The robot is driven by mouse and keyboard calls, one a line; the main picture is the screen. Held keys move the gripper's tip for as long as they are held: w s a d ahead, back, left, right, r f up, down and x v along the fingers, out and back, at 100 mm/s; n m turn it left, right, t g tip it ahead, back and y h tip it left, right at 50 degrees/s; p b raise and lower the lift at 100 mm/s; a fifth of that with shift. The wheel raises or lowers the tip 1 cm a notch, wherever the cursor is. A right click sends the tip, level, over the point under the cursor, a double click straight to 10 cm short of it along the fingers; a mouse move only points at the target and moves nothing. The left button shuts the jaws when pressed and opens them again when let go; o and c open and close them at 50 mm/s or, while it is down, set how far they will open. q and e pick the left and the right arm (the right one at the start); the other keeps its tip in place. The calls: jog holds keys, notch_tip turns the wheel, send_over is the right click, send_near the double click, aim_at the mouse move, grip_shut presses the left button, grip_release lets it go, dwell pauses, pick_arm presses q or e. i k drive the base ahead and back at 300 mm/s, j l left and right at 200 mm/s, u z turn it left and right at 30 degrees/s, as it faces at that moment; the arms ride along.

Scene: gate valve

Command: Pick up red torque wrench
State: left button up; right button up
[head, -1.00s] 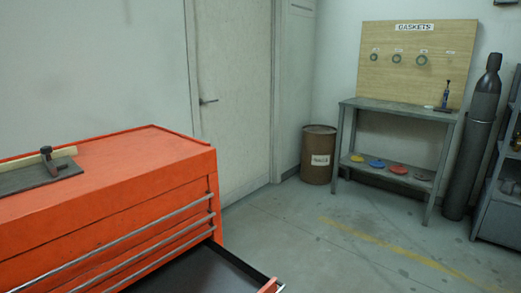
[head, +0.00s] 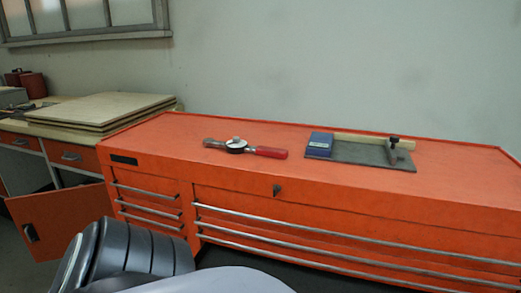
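The torque wrench (head: 245,148) lies flat on top of the orange tool chest (head: 225,168), left of the chest top's middle. It has a grey metal shaft, a round dial and a red handle that points right. Neither gripper shows in the head view. A dark ribbed arm part of mine fills the bottom left, in front of the chest, and no gripper is near the wrench.
Right of the wrench, a grey plate (head: 350,153) carries a blue box (head: 320,144), a wooden strip and a small clamp (head: 394,150). Left of the chest stands a workbench with stacked boards (head: 100,110) and an open orange cabinet door (head: 60,222).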

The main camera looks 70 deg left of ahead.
aim_at(242, 148)
jog(key=u, duration=2.15)
jog(key=j+z, duration=0.15)
jog(key=z, duration=1.35)
jog(key=j+z, duration=0.4)
jog(key=k+j+z, duration=0.1)
jog(key=j+z, duration=0.15)
jog(key=z, duration=0.15)
jog(key=k+j+z, duration=0.4)
jog(key=j+z, duration=0.15)
jog(key=k+j+z, duration=0.15)
jog(key=k+j, duration=0.4)
